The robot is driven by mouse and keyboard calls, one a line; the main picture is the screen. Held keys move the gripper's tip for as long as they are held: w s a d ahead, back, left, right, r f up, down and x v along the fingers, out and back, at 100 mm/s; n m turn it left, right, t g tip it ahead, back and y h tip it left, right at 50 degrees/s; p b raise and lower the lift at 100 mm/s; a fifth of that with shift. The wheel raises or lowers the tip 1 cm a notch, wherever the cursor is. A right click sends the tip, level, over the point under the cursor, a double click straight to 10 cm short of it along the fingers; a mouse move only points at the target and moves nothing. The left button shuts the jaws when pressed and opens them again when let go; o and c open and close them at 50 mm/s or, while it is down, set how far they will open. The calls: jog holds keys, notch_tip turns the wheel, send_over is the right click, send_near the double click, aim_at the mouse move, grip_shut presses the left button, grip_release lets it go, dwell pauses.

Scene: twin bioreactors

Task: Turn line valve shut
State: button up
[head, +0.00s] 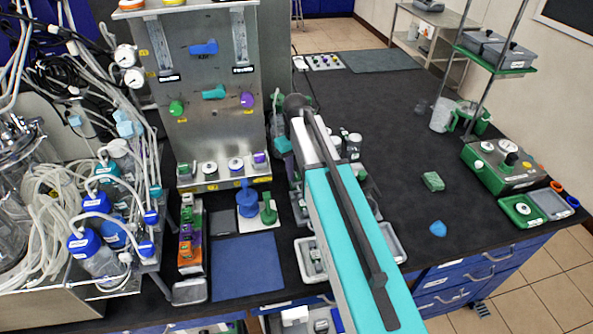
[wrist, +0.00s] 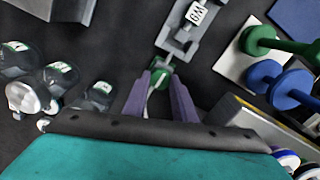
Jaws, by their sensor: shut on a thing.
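My gripper (wrist: 160,88) shows in the wrist view with two purple fingers. They are closed around a small green piece with a pale stripe (wrist: 160,74). This piece sits at the end of a grey fitting with a white label (wrist: 181,34), and it looks like the line valve's handle, though I cannot be sure. The fingers hide part of it, so its angle is hard to read. In the head view my arm hides the gripper and most of this spot.
A steel panel (head: 205,130) with coloured knobs stands left of my arm. Blue (head: 247,200) and green (head: 268,210) stemmed pieces stand beside it. Clear bottles (wrist: 58,76) crowd the wrist view's left. A green sponge (head: 433,181) lies right, where the dark bench is mostly free.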

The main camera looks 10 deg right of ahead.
jog(key=m, duration=0.4)
jog(key=shift+m, duration=0.3)
jog(key=m, duration=0.4)
jog(key=shift+m, duration=0.3)
jog(key=m, duration=0.4)
jog(key=shift+m+b, duration=0.3)
jog(key=shift+m, duration=1.9)
jog(key=o, duration=1)
jog(key=shift+o, duration=0.2)
jog(key=shift+r, duration=0.1)
